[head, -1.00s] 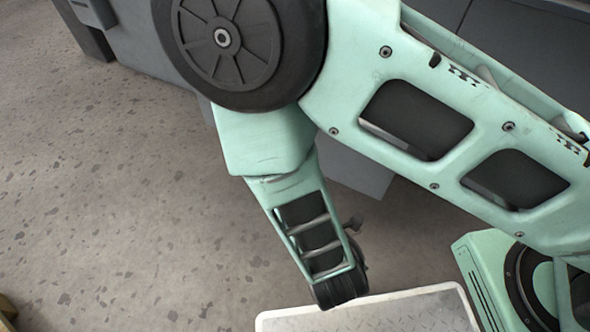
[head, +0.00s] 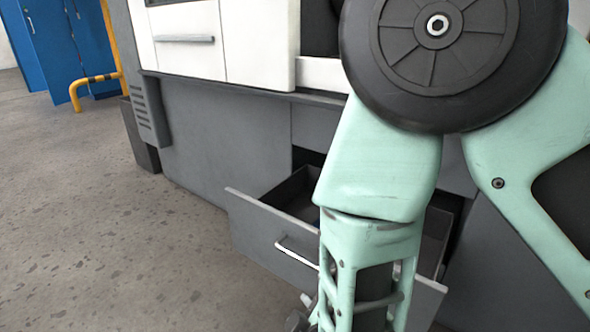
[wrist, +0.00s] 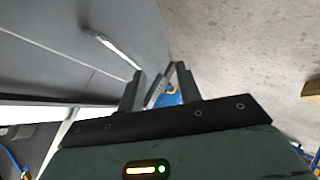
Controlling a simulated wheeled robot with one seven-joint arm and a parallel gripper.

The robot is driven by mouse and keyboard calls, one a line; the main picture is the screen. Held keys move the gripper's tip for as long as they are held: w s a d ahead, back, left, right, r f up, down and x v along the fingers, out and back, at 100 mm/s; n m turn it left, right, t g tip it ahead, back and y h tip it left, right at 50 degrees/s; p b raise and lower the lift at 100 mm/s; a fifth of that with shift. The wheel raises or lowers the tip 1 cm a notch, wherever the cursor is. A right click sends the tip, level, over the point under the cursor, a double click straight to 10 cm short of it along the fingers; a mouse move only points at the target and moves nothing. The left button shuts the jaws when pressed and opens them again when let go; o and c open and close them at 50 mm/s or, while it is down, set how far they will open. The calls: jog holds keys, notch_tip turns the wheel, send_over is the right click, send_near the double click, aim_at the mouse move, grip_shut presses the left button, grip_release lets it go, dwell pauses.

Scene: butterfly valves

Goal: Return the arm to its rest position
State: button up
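My mint-green arm fills the right half of the head view, folded at a large black round joint. Its forearm hangs down in front of an open grey drawer (head: 262,232) and hides part of it. My gripper lies outside or at the lower edge of the head view. In the wrist view my gripper (wrist: 159,70) shows two dark fingers with a gap between them. I see nothing held. A blue patch shows between and behind the fingers; I cannot tell what it is.
The drawer belongs to a grey and white cabinet (head: 215,135), and its metal handle (head: 297,253) faces out. Blue lockers (head: 65,45) and a yellow rail (head: 95,80) stand at the far left. The speckled floor (head: 90,220) at left is clear. A wooden piece (wrist: 311,87) lies right in the wrist view.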

jog(key=s+r+m+g+y, duration=0.1)
jog(key=s+r+m+g, duration=0.2)
jog(key=s+r+g, duration=0.35)
jog(key=s+d+r+m+g+h, duration=0.2)
jog(key=s+d+r+g+h, duration=0.3)
jog(key=d+r, duration=0.55)
notch_tip(320, 180, up, 34)
jog(key=d+y+p, duration=0.1)
jog(key=d+p, duration=0.1)
jog(key=p, duration=3.4)
jog(key=shift+s+d+r+t, duration=0.15)
jog(key=shift+s+r+t, duration=0.05)
jog(key=shift+s+t, duration=0.2)
